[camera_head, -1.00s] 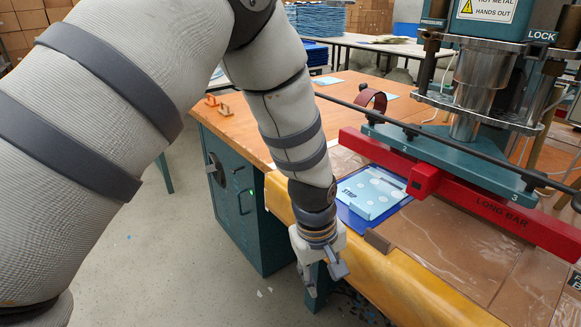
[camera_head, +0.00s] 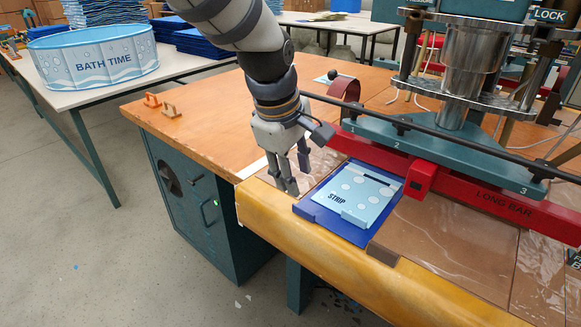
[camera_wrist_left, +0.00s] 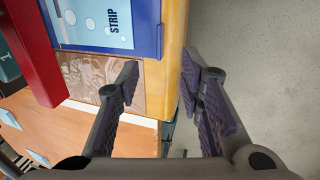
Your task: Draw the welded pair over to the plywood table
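The welded pair lies on the brown press bed: a light blue sheet marked STRIP (camera_head: 355,196) on a larger dark blue sheet (camera_head: 308,208). Its right edge reaches close to the red long bar. The pair also shows at the top of the left wrist view, with the light blue sheet (camera_wrist_left: 95,22) on the blue one (camera_wrist_left: 142,42). The plywood table (camera_head: 215,118) adjoins the bed on the left. My left gripper (camera_head: 294,182) points down just left of the pair, apart from it. In the left wrist view its fingers (camera_wrist_left: 160,72) are spread with nothing between them. My right gripper is not in view.
The red long bar (camera_head: 480,198) and its press stand to the right. A padded yellow front edge (camera_head: 330,262) borders the bed. A BATH TIME tub (camera_head: 95,62) stands on a back table.

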